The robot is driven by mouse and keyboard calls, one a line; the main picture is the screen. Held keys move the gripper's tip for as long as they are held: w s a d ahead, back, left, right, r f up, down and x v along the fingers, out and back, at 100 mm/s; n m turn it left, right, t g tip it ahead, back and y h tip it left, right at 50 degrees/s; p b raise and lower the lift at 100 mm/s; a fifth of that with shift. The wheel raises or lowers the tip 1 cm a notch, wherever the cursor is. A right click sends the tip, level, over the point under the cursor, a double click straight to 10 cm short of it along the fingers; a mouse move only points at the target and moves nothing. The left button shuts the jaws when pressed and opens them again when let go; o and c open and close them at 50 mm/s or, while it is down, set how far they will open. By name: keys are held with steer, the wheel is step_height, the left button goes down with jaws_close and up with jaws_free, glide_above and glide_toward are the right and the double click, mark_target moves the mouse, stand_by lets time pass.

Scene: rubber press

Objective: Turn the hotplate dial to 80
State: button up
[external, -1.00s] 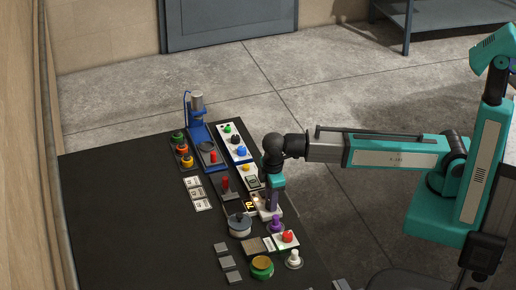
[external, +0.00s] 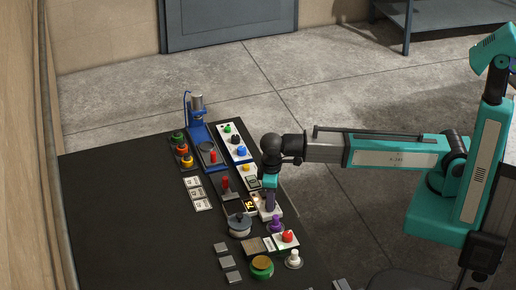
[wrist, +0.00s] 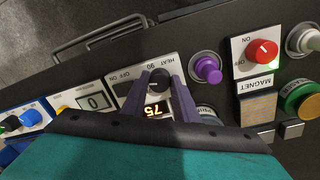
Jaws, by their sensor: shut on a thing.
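The hotplate dial (wrist: 159,75) is a black knob on a white panel (wrist: 148,66) marked HEAT, with a 90 and OFF/ON printed near it. The lit display (wrist: 156,110) beside the dial reads 75; it also shows in the external view (external: 250,205). My gripper (wrist: 158,84) has its purple fingers on both sides of the dial and is shut on it. In the external view my gripper (external: 270,205) points down onto the panel, and the dial is hidden behind the fingers.
A purple knob (wrist: 207,69) stands close to the right of the panel. A small meter reading 0 (wrist: 95,101) sits to the left. Other controls crowd the black table (external: 120,220).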

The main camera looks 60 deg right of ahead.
steer(key=o, duration=1.1)
steer(key=shift+c, duration=0.2)
steer(key=shift+r, duration=0.15)
step_height(320, 180, up, 14)
steer(key=p, duration=0.7)
steer(key=shift+a+f+p, duration=0.25)
steer(key=shift+a+p, duration=0.1)
steer(key=shift+a, duration=0.05)
steer(key=shift+s, duration=0.1)
